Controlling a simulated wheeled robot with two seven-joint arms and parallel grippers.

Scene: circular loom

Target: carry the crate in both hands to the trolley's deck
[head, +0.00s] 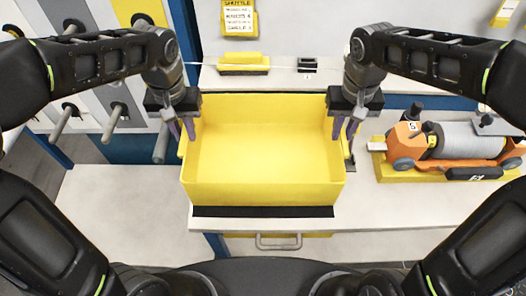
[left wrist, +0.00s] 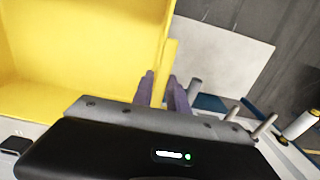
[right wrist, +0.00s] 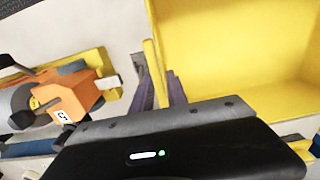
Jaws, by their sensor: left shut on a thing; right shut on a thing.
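A yellow, open-topped crate (head: 262,190) is in the middle of the head view, over the front of the white table, and looks empty. My left gripper (head: 182,132) is shut on the crate's left side; its purple fingers (left wrist: 160,92) straddle a yellow strip on that side in the left wrist view. My right gripper (head: 343,134) is shut on the crate's right side, and the right wrist view shows its fingers around a similar strip (right wrist: 155,75). Whether the crate's bottom touches the table cannot be told. The trolley's deck cannot be made out.
An orange and grey shuttle-like device (head: 455,145) lies on a yellow base to the right. A yellow block (head: 243,62) and a small black item (head: 308,65) sit on the back shelf. Grey pegs (head: 115,122) stick out at left. A drawer handle (head: 278,243) shows below.

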